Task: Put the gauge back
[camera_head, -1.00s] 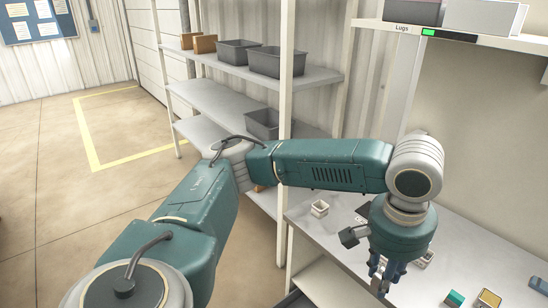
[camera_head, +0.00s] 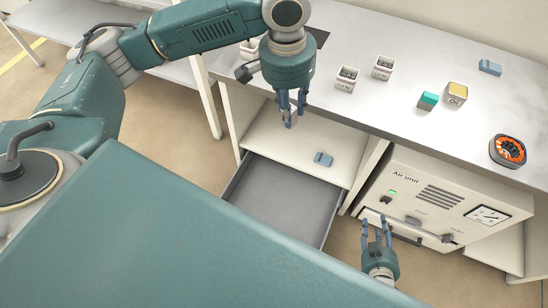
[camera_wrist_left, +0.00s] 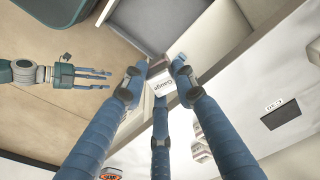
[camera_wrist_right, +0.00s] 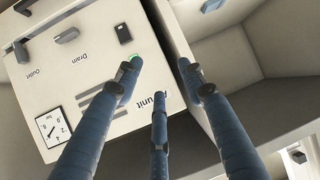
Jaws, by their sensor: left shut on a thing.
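The gauge (camera_wrist_left: 163,85) is a small pale block with a "Gauge" label, seen between the fingertips in the left wrist view. My left gripper (camera_head: 290,108) is shut on it. In the head view the gauge (camera_head: 291,119) hangs at the fingertips, in front of the bench's front edge and above the lower shelf. The fingers hide part of it. My right gripper (camera_head: 376,229) is open and empty in front of the air unit (camera_head: 455,205). In the right wrist view its spread fingers (camera_wrist_right: 160,75) hold nothing.
An open, empty grey drawer (camera_head: 280,200) juts out below the lower shelf (camera_head: 270,140), which bears a small blue-grey block (camera_head: 323,159).

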